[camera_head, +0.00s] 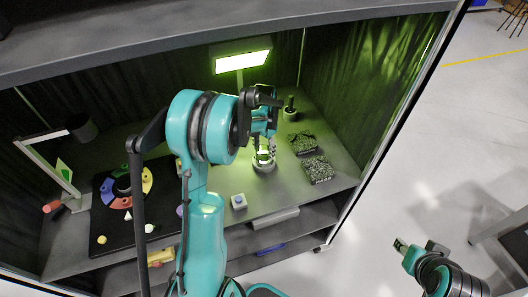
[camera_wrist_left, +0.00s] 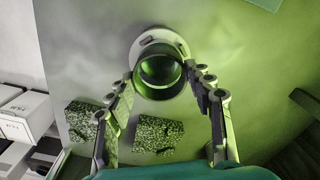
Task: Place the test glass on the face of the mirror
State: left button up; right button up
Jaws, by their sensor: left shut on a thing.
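My left gripper (camera_head: 264,150) reaches into the lit cabinet in the head view. In the left wrist view its two fingers (camera_wrist_left: 160,85) are shut on the test glass (camera_wrist_left: 160,75), a round, dark green see-through piece. The glass is in front of a pale round mount (camera_wrist_left: 150,38) that appears to hold the mirror. The mount also shows under the gripper in the head view (camera_head: 263,165). The mirror face is mostly hidden by the glass, and I cannot tell whether they touch.
A green-lit lamp panel (camera_head: 241,61) stands behind the mount. Two speckled blocks (camera_head: 303,143) (camera_head: 318,170) lie to its right. A small white box with a blue top (camera_head: 239,201) sits nearer the front. A black board (camera_head: 115,215) with coloured pieces lies left.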

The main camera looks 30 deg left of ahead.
pick_arm(q)
jog(key=shift+w+f, duration=0.1)
jog(key=shift+f, duration=0.55)
jog(key=shift+f, duration=0.1)
jog(key=o, duration=1.3)
